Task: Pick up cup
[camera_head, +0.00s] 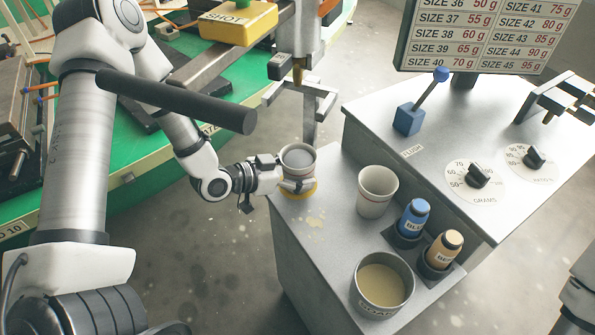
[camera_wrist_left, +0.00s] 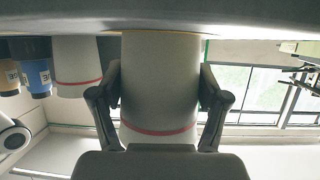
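A pale paper cup (camera_head: 298,160) with grey inside stands upright over a yellow disc (camera_head: 301,193) at the left end of the grey counter. My left gripper (camera_head: 297,185) is level with it, one finger on each side. In the left wrist view, which is upside down, the cup (camera_wrist_left: 160,85) with its red band fills the space between the two fingers (camera_wrist_left: 160,95), which appear to touch its sides. Its base appears at the counter's surface. A second, similar cup (camera_head: 376,192) stands to the right, also in the wrist view (camera_wrist_left: 77,68). My right gripper is not in view.
Blue (camera_head: 412,218) and beige (camera_head: 443,249) bottles stand in holders, with a labelled round pot (camera_head: 381,285) in front. A metal nozzle (camera_head: 299,70) hangs behind the held cup. A raised panel with dials (camera_head: 478,175) and a blue lever (camera_head: 427,100) lies right.

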